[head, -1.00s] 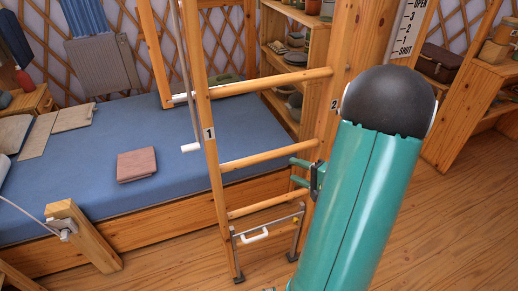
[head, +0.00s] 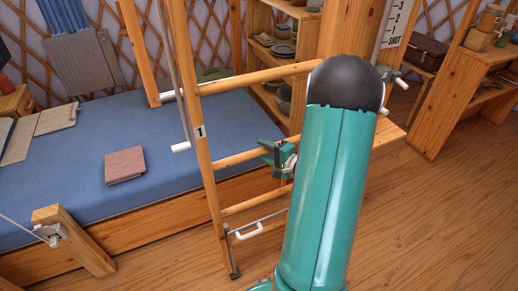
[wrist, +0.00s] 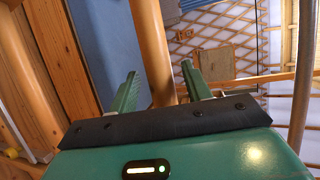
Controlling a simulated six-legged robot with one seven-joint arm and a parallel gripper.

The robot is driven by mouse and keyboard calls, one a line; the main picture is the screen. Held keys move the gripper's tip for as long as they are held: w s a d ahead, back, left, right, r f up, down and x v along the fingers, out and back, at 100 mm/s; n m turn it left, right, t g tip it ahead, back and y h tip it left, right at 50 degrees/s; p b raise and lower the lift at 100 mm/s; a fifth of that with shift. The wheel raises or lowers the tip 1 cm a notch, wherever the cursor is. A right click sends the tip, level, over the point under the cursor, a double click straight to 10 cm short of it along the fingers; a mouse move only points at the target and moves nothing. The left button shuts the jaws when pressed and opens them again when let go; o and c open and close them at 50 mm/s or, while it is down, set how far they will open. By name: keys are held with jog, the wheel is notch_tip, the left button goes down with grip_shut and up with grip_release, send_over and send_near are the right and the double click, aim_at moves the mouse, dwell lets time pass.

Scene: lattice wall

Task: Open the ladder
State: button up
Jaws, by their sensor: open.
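The wooden ladder (head: 197,130) stands upright in front of the bed in the head view. A white handle (head: 250,231) is on a metal frame low on the ladder.
A marked scale plate (head: 396,22) with SHUT at its lower end is behind my arm. The blue bed (head: 80,200) lies behind the ladder. A white pull handle (head: 181,147) hangs beside the left rail. Shelves (head: 465,90) stand at right; the floor (head: 430,220) there is clear.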

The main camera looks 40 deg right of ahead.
jog(key=shift+x, duration=1.4)
grip_shut()
